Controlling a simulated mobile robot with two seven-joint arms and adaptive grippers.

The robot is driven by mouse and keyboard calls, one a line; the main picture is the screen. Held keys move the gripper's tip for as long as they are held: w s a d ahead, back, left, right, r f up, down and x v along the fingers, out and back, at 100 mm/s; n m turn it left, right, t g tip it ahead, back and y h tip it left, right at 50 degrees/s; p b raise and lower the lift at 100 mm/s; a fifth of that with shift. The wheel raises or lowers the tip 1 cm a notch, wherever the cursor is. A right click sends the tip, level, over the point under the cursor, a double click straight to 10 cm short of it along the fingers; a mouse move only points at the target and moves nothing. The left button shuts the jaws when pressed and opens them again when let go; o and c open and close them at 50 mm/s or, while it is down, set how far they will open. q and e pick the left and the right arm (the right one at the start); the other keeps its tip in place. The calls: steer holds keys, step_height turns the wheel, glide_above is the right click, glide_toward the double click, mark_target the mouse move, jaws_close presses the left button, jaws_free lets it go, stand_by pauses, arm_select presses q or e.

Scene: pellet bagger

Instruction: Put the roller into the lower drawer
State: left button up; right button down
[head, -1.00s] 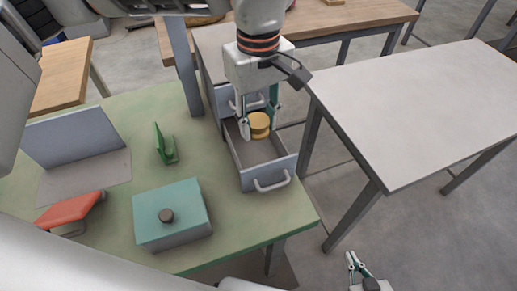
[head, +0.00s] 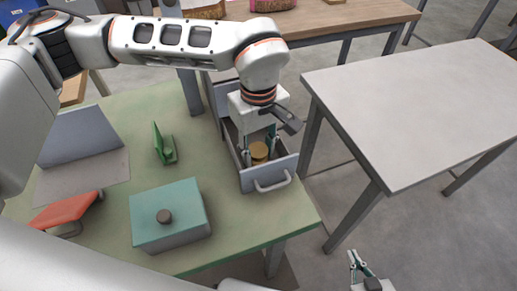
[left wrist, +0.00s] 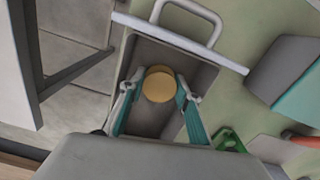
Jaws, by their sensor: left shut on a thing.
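The roller (head: 259,151) is a short yellow-tan cylinder. It is between the fingers of my left gripper (head: 259,156), which is shut on it. Both are inside the open lower drawer (head: 270,177), a grey drawer pulled out toward the front with a bar handle. In the left wrist view the roller (left wrist: 159,84) sits between the two fingertips, within the drawer walls; whether it touches the drawer floor I cannot tell. My right gripper (head: 357,262) is at the bottom edge of the head view, with its fingers apart and nothing between them.
A bare grey table (head: 425,110) stands at the right, with a gap between.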

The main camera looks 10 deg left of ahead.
mark_target(258, 150)
arm_select(q)
steer(key=shift+f, duration=0.1)
steer(key=o, duration=0.9)
step_height(258, 150, up, 12)
steer(key=shift+r+p, duration=0.1)
steer(key=shift+p, duration=0.4)
